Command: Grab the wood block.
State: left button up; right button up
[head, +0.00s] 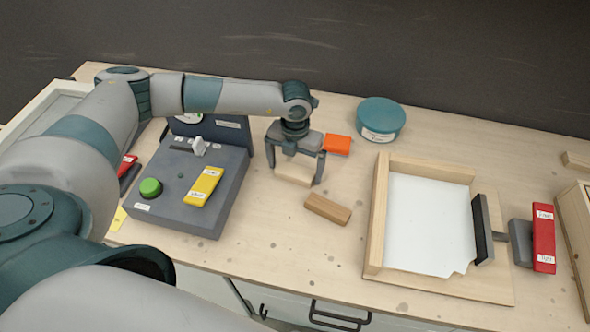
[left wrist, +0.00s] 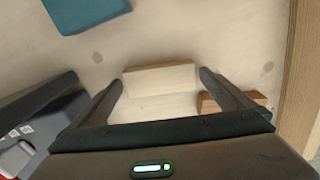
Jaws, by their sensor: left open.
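A pale wood block (head: 294,174) lies on the table beneath my left gripper (head: 293,170). In the left wrist view the pale block (left wrist: 160,79) sits between the two fingertips of my left gripper (left wrist: 161,84), with its long side running across the gap. The fingers are open, with one near each end of the block; I cannot tell whether they touch it. A second, browner wood block (head: 328,209) lies just to the right and nearer to me. It also shows in the left wrist view (left wrist: 228,102), partly behind a finger. My right gripper is not in view.
A grey control box (head: 190,185) with a green button stands left of the gripper. An orange block (head: 337,145) lies close behind it, and a round teal tin (head: 378,121) farther back. A wooden frame (head: 379,215) with a white sheet stands to the right.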

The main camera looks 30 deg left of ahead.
pick_arm(q)
jog(key=shift+f, duration=0.5)
jog(key=c, duration=0.9)
jog(key=shift+c, duration=0.2)
jog(key=shift+r, duration=0.2)
